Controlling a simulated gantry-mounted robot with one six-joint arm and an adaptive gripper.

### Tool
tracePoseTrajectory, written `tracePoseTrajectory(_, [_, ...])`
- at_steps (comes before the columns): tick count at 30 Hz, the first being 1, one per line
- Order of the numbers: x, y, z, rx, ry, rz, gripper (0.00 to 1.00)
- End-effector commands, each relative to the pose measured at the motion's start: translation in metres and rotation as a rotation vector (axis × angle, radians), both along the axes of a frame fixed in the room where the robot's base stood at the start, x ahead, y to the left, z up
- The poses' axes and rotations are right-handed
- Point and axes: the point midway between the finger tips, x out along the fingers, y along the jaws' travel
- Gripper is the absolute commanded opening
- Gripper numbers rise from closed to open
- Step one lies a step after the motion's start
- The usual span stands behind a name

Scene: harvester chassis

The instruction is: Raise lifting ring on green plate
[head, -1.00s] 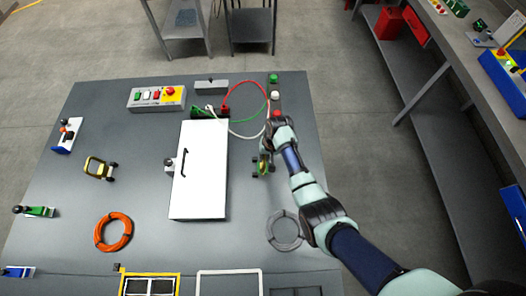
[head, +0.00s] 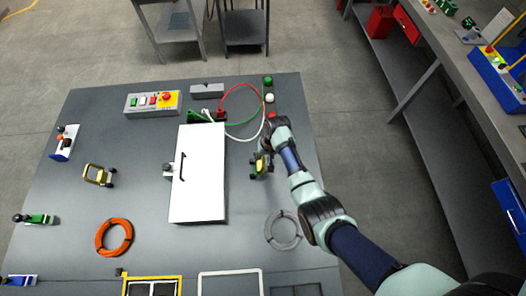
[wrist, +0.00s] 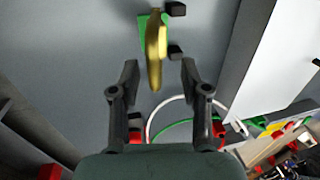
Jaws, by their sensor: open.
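The lifting ring (wrist: 154,45) is yellow and seen nearly edge-on in the wrist view, in front of a small green plate (wrist: 143,38) with black posts at its right. Its lower end reaches between the fingertips of my gripper (wrist: 159,78). The fingers are open, one on each side of the ring, with a gap on both sides. In the head view my gripper (head: 265,148) is over the upper part of the ring and plate (head: 259,168), partly hiding them. How far the ring is tilted is hard to tell.
A white door panel (head: 200,195) with a black handle stands just left of the ring. Red, green and white cables (head: 243,100) loop beyond it. A grey cable coil (head: 283,230) lies nearer, an orange coil (head: 113,237) and another yellow handle (head: 98,174) at left.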

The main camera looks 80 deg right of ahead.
Motion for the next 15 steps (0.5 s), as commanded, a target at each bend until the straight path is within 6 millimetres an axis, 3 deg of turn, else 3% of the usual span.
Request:
tracePoseTrajectory(1, [0.0,0.0,0.014,0.0,0.0,0.0,0.46])
tracePoseTrajectory(9, [0.0,0.0,0.046,0.0,0.0,0.0,0.46])
tracePoseTrajectory(15, [0.0,0.0,0.054,0.0,0.0,0.0,0.46])
